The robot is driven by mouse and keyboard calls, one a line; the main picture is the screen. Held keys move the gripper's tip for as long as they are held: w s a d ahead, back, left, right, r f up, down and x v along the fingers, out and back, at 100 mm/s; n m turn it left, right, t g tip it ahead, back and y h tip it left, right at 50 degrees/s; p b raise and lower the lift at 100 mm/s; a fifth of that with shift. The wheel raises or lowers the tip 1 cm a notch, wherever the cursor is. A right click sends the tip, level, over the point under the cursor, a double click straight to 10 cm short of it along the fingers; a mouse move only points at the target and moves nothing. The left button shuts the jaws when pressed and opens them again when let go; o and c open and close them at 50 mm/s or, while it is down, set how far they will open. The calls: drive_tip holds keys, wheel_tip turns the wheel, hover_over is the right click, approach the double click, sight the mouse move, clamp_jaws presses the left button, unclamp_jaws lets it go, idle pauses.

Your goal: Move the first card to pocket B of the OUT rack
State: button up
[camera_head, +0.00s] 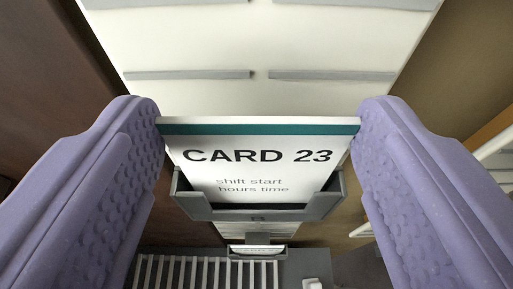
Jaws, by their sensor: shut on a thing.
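A white card (250,171) with a teal band near its top edge reads "CARD 23", "shift start" and "hours time". My gripper (258,130) has two purple ribbed fingers, one at each side edge of the card, and is shut on it. The card's lower part is behind the front lip of a grey pocket (258,213); how deep it sits cannot be told. No pocket letter or OUT rack label is readable.
A white panel with grey horizontal strips (330,75) is behind the card. Below the pocket are another small white card or label (257,250) and a row of white slats (205,274). A dark brown surface (45,70) is at left, a tan one (440,75) at right.

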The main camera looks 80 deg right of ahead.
drive_tip(key=shift+f, duration=0.55)
idle(0.5)
drive_tip(key=o, duration=1)
drive_tip(key=shift+o, duration=0.2)
drive_tip(key=shift+a, duration=0.1)
